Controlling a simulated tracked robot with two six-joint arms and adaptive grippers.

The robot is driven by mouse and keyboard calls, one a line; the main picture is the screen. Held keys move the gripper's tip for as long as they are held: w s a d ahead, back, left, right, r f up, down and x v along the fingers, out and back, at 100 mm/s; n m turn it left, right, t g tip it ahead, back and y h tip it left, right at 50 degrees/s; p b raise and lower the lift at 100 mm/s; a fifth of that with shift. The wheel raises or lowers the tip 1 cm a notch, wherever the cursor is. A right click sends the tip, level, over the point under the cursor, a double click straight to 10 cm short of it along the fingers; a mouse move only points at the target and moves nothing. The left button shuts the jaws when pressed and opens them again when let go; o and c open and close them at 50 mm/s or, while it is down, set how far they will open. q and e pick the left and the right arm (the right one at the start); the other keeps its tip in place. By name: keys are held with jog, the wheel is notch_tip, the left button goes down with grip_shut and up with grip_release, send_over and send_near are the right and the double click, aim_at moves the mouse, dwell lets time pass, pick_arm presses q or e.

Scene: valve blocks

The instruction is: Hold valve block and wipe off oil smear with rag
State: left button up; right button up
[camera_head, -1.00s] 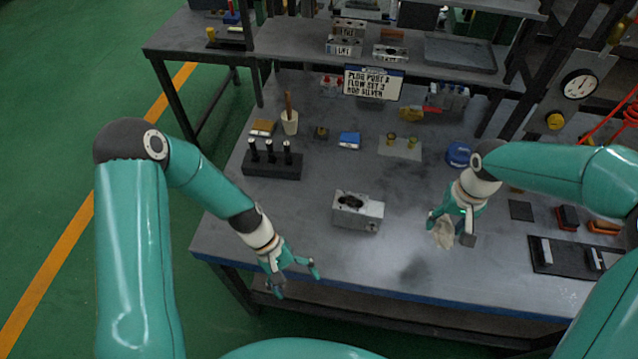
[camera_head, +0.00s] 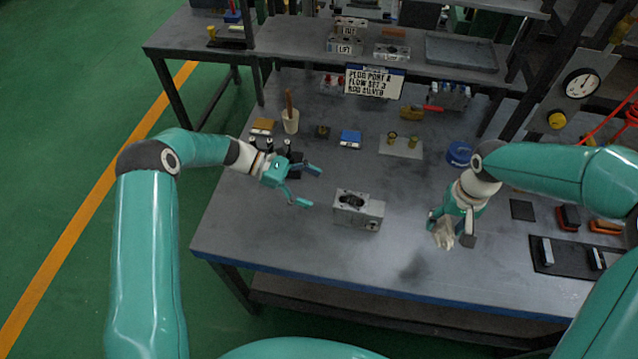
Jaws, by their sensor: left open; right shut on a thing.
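The grey valve block (camera_head: 358,211) sits on the table near the middle, with a dark smear on its top around the port openings. My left gripper (camera_head: 312,187) is open and empty, above the table to the left of the block and apart from it, with its fingers pointing right towards the block. My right gripper (camera_head: 454,237) is shut on a pale crumpled rag (camera_head: 443,234), to the right of the block and apart from it. The rag hangs at the fingertips, close to the table top.
A black rack (camera_head: 290,162) stands partly hidden behind my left gripper. A cup with a brush (camera_head: 290,122), a blue box (camera_head: 350,138), a sign (camera_head: 374,82) and a blue tin (camera_head: 459,154) lie farther back. A dark mat (camera_head: 565,262) lies at right. Table (camera_head: 300,245) is bare in front.

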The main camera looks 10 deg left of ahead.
aim_at(345, 202)
pick_arm(q)
jog(key=x, duration=1)
jog(key=shift+a, duration=0.1)
jog(key=shift+c, duration=0.4)
grip_shut()
